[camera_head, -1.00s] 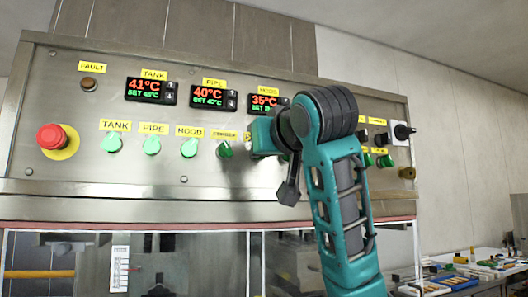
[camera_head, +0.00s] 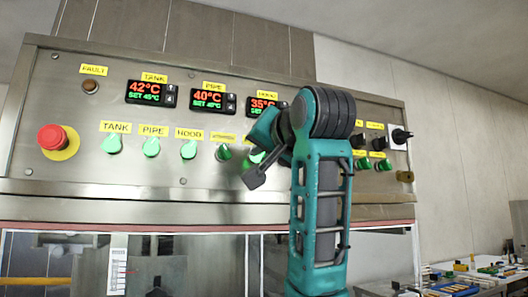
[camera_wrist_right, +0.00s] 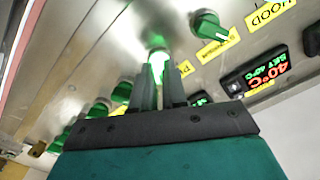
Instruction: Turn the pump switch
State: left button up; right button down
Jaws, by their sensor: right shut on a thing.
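My right gripper (camera_wrist_right: 159,72) is shut on a green switch knob (camera_wrist_right: 157,62), which glows bright green between the two dark fingers in the wrist view. In the head view the lit knob (camera_head: 257,156) shows partly beside my right wrist, just right of the fourth knob in the lower row. The gripper is rolled at a slant against the panel. My left gripper is not in view.
A red emergency button (camera_head: 51,138) is at far left. Black and green switches (camera_head: 380,144) stand right of my arm. A cluttered table (camera_head: 470,278) is at lower right.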

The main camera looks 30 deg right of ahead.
dwell(0.4)
jog(key=c, duration=1.2)
grip_release()
jog(key=shift+o, duration=0.2)
